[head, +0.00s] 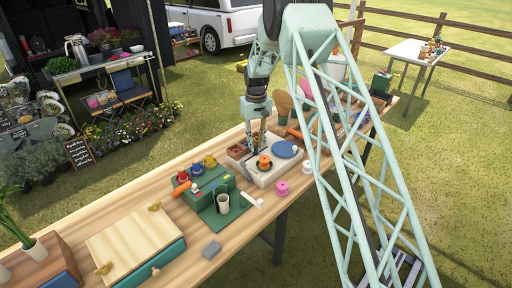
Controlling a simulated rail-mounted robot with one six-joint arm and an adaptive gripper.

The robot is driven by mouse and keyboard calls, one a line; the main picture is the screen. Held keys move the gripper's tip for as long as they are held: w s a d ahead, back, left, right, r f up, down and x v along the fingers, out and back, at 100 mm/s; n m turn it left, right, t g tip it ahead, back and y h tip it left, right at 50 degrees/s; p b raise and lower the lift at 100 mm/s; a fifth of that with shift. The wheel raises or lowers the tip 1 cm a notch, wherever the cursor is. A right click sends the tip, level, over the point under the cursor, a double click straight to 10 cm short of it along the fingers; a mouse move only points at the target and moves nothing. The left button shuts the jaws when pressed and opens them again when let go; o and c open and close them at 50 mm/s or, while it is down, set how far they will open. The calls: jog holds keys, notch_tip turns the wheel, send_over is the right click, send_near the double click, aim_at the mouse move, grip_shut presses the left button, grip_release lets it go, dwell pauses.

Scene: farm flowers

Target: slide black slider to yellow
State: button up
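No black slider can be made out for sure at this size. A green box (217,184) on the wooden table carries a row of small coloured parts: red (183,177), blue (197,169) and yellow (210,161). My gripper (258,150) points down to the right of this box, over a pale box (281,172). Its dark fingertips are close above or at an orange round part (264,162) with a dark centre. Whether they touch it or hold anything is too small to tell.
The pale box also bears a blue disc (287,149). A grey cup (223,203) stands in front of the green box. A wooden drawer chest (135,240) stands at the left. The front table edge is mostly clear.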

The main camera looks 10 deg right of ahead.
jog(key=shift+f, duration=0.6)
jog(key=shift+c, duration=0.4)
